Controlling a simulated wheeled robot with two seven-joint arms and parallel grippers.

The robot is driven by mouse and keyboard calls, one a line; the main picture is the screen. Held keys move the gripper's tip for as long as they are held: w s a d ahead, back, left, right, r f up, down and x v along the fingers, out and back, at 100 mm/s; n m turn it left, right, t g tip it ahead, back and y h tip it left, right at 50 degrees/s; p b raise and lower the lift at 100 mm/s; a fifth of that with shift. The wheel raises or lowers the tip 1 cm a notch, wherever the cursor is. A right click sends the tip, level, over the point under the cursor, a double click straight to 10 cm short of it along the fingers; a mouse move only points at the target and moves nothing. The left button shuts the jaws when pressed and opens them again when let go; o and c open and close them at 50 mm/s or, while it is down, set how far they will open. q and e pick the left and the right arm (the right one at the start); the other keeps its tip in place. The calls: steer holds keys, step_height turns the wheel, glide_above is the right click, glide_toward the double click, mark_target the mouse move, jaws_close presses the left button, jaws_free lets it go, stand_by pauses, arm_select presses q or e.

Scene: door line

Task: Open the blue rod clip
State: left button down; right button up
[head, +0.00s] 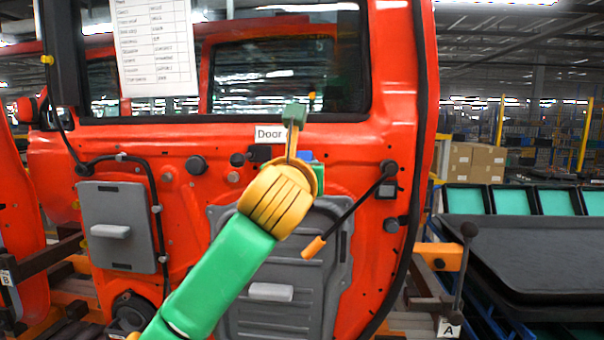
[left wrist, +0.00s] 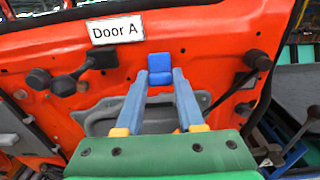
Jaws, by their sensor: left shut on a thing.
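The blue rod clip (left wrist: 160,64) sits on the red door panel below the "Door A" label. In the left wrist view it lies between the fingertips of my left gripper (left wrist: 161,77), which is shut on it. A thin black rod (head: 352,213) with an orange tip hangs slanted from a dark pivot at the right of the door. My right gripper is in neither view.
The red door (head: 405,60) fills the middle, with a grey panel (head: 118,245) at left and dark round knobs (head: 196,165) around. A "Door A" label (left wrist: 117,29) is above the clip. Black trays (head: 540,250) stand at right.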

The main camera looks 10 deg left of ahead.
arm_select(q)
steer(key=shift+r+g, duration=0.55)
steer(key=shift+g, duration=0.55)
steer(key=c, duration=0.5)
jaws_free()
